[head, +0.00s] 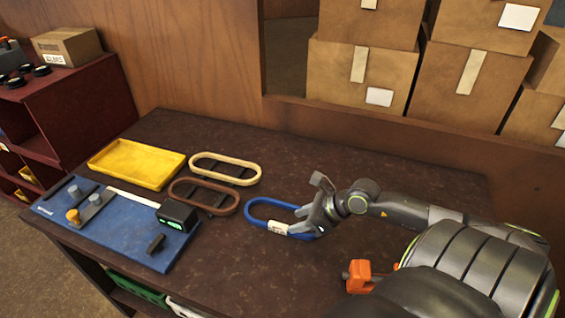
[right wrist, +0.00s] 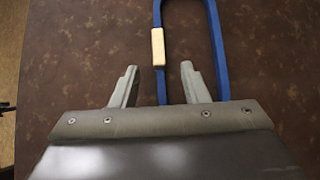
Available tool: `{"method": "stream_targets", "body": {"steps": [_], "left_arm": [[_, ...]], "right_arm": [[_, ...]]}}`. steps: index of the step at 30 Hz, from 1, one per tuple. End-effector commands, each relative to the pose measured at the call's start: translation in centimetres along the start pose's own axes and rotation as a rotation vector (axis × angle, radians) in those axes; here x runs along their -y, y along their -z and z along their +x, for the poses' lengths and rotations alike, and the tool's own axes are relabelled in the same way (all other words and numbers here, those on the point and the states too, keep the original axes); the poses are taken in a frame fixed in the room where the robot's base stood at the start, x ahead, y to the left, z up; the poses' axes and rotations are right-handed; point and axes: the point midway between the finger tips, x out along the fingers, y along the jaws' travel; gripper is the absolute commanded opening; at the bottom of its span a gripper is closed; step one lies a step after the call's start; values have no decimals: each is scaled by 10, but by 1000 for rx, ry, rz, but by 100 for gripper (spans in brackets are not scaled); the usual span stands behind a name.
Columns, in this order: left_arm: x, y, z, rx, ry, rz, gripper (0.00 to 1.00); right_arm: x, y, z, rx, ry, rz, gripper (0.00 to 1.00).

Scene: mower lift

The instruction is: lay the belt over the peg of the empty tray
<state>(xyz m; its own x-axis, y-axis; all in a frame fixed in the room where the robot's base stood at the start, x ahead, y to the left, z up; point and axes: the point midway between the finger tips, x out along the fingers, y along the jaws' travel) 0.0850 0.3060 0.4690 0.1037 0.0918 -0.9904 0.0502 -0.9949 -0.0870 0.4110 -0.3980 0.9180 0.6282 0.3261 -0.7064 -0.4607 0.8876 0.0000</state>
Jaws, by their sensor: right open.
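A blue loop-shaped belt (head: 254,202) with a cream tag lies on the dark table, right of the middle. My right gripper (head: 306,220) is over its right end. In the right wrist view the fingers (right wrist: 158,82) are open; one blue strand (right wrist: 161,88) passes between them, and the other strand runs just outside the right finger. The cream tag (right wrist: 158,48) is beyond the fingertips. A yellow tray (head: 137,163) looks empty; I see no peg in it. A blue board (head: 115,228) at the left carries grey and orange pegs. My left gripper is not in view.
A cream loop (head: 226,158) and a brown loop (head: 190,181) lie over dark pieces between the yellow tray and the blue belt. A black box (head: 177,213) sits on the board. An orange object (head: 358,276) is near my right arm. Cardboard boxes (head: 362,70) stand behind.

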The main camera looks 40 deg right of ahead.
Motion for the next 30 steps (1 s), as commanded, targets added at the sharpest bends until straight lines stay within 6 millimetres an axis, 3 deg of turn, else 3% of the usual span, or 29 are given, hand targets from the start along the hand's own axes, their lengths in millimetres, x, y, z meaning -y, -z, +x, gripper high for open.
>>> {"method": "stream_targets", "body": {"steps": [14, 24, 30], "left_arm": [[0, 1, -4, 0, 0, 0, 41], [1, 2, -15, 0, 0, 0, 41], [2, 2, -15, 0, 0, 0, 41]], "right_arm": [[0, -2, 27, 2, 0, 3, 41], [-1, -6, 64, 1, 0, 4, 41], [-1, -5, 72, -1, 0, -1, 41]]}}
